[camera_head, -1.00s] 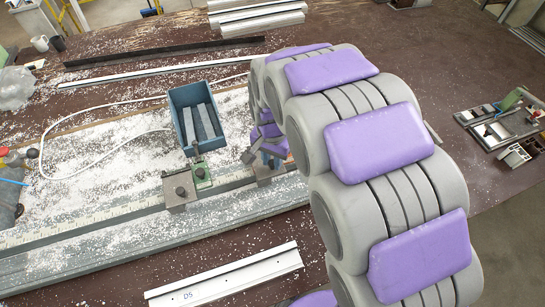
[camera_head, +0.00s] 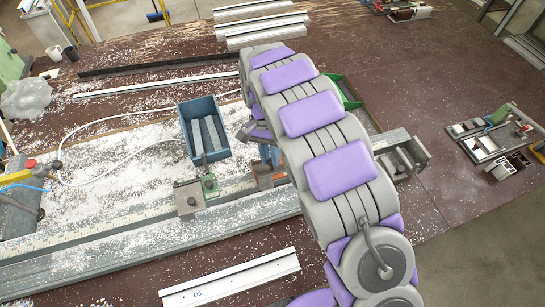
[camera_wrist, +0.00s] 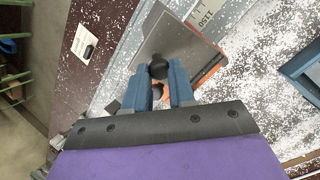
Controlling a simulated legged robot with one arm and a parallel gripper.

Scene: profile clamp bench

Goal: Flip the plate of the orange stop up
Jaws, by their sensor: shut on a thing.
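The orange stop (camera_head: 264,180) sits on the rail in the head view, right of the green stop (camera_head: 209,184). In the wrist view its orange part (camera_wrist: 210,68) shows beside and under a grey metal plate (camera_wrist: 180,42). My gripper (camera_wrist: 158,70) has blue fingers shut on a dark round knob (camera_wrist: 158,69) at the plate's near edge. In the head view my gripper (camera_head: 268,155) is at the orange stop, mostly hidden behind my arm. The plate's exact tilt is hard to tell.
A blue bin (camera_head: 184,132) with grey bars stands just behind the green stop; its edge also shows in the wrist view (camera_wrist: 300,62). A white profile (camera_head: 230,279) lies in front of the rail. White chips cover the bench. A metal fixture (camera_head: 415,153) is right of my arm.

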